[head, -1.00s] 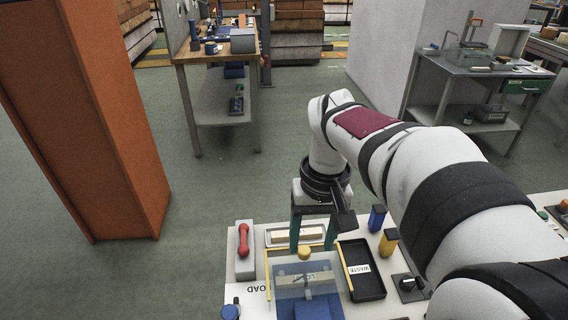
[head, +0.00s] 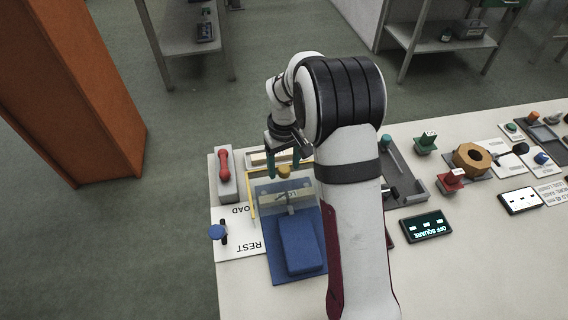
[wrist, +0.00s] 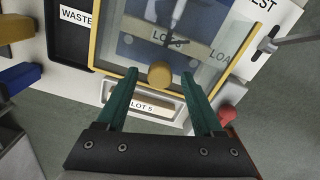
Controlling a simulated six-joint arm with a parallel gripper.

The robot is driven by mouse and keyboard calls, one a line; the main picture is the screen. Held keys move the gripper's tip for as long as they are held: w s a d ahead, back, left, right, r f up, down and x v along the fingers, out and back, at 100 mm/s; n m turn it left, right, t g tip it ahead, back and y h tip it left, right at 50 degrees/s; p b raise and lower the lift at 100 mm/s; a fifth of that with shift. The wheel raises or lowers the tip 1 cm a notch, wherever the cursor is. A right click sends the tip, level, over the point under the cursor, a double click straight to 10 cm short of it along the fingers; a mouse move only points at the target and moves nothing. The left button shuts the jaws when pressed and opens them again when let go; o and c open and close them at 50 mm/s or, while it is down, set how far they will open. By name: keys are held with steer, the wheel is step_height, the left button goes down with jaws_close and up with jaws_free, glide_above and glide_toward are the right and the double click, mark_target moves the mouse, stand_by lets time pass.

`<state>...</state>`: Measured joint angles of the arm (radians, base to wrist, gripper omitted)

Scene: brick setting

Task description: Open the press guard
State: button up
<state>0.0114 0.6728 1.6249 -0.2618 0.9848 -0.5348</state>
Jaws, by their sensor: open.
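The press guard (head: 266,196) is a clear panel with yellow side edges, standing over the blue press (head: 300,243). Its round yellow knob (head: 284,171) is on the edge near my gripper. In the wrist view the guard (wrist: 202,24) covers a block with a label, and the knob (wrist: 159,74) lies between and just beyond my fingertips. My gripper (wrist: 160,85) is open, with a green finger on either side of the knob and a gap to each. In the head view my gripper (head: 287,163) is at the knob, partly hidden by my arm.
A tray marked LOT 5 (wrist: 148,106) lies under my fingers. The black WASTE tray (wrist: 68,38) is beside the guard. Several fixtures fill the right side.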

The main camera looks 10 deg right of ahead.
steer(key=shift+f, duration=0.15)
jaws_close()
stand_by(1.4)
